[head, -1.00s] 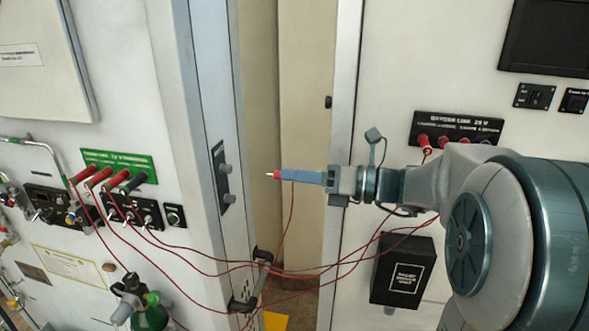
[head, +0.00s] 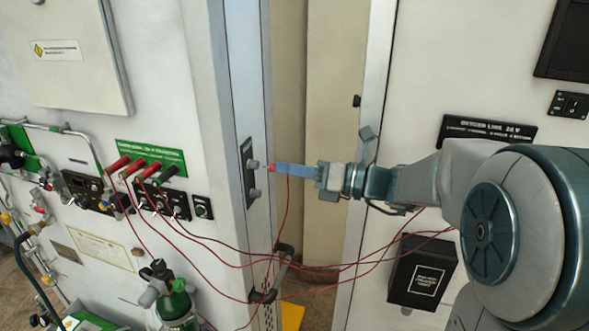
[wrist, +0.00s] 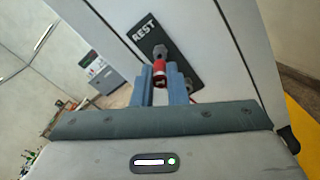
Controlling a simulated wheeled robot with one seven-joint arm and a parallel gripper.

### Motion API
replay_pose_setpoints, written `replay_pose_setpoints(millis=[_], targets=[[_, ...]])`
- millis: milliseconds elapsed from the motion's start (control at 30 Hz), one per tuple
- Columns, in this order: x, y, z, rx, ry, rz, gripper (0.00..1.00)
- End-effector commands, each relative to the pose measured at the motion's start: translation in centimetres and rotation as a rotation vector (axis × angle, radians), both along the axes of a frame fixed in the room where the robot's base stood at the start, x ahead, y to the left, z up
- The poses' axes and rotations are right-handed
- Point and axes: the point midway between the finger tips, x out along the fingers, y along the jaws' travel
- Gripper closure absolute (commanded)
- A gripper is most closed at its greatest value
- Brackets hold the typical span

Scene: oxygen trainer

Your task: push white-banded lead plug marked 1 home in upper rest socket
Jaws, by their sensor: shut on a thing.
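The red lead plug (head: 271,167) is held between the tips of my gripper (head: 282,170), which is shut on it. In the wrist view the plug (wrist: 160,68) lies between the two blue fingers, pointing at the upper rest socket (wrist: 160,51). Whether the tip has entered cannot be told.
Red leads (head: 330,268) hang in loops between the cabinets. A green panel (head: 150,157) at left carries red and black plugs. A handle (head: 272,275) stands out below the REST plate. A black box (head: 421,271) is on the right cabinet.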

Motion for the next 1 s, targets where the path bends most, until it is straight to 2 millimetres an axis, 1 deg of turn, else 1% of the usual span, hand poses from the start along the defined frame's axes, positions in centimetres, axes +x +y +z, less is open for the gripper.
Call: replay_pose_setpoints(millis=[1000], targets=[[0.02, -0.03, 0.02, 0.02, 0.055, 0.0, 1.0]])
